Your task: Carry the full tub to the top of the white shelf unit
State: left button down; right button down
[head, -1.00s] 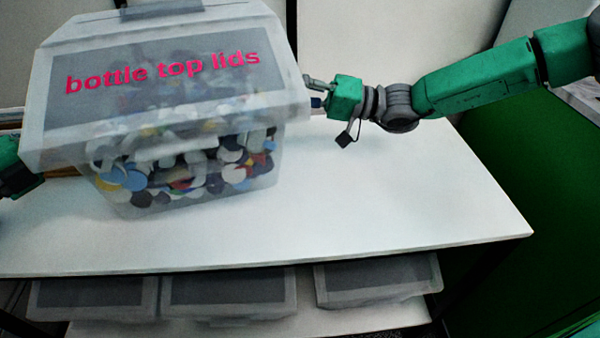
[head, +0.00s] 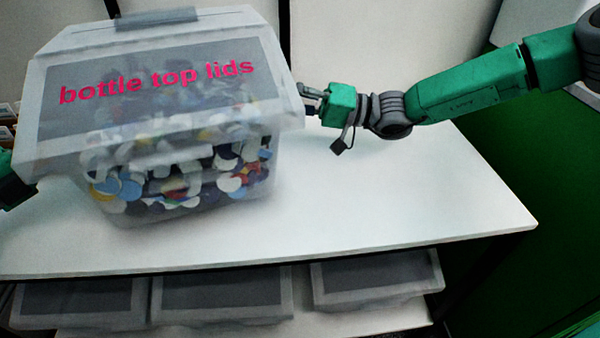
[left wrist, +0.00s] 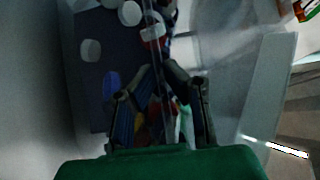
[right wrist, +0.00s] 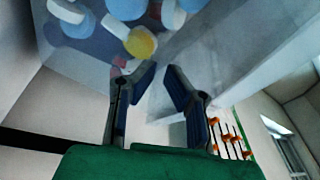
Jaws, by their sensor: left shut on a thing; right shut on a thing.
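The full tub (head: 195,208) is a clear box of mixed bottle tops with a grey lid lettered "bottle top lids". In the head view it is at left, tilted in the picture, over the white top of the shelf unit (head: 400,195). I cannot tell whether its base touches that top. My right gripper (head: 309,98) is shut at the tub's right side, under the lid's rim; its fingers also show in the right wrist view (right wrist: 160,78). My left gripper is mostly hidden at the tub's left side; in the left wrist view its fingers (left wrist: 163,75) grip the tub's edge.
Several grey-lidded bins (head: 222,300) stand on the lower shelf. The white top is bare to the right of the tub. A pale wall (head: 380,35) rises behind, and a green surface (head: 490,150) lies at right.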

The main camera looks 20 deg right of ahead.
pick_arm(q)
jog(key=shift+d+f+b, duration=0.3)
jog(key=shift+f+b, duration=0.05)
jog(key=shift+b, duration=0.05)
pick_arm(e)
jog(key=shift+s+a+f, duration=0.1)
jog(key=shift+a+f, duration=0.15)
pick_arm(q)
jog(key=c, duration=1.9)
grip_release()
jog(key=shift+s+f, duration=0.1)
jog(key=shift+f, duration=0.05)
pick_arm(e)
jog(key=c, duration=1.9)
grip_release()
jog(key=shift+f, duration=0.2)
pick_arm(q)
jog(key=shift+o, duration=1.3)
pick_arm(e)
jog(key=o, duration=0.3)
pick_arm(q)
jog(key=shift+a, duration=0.2)
pick_arm(e)
jog(key=shift+d+r, duration=0.1)
jog(key=shift+d, duration=0.1)
pick_arm(q)
jog(key=shift+a, duration=0.1)
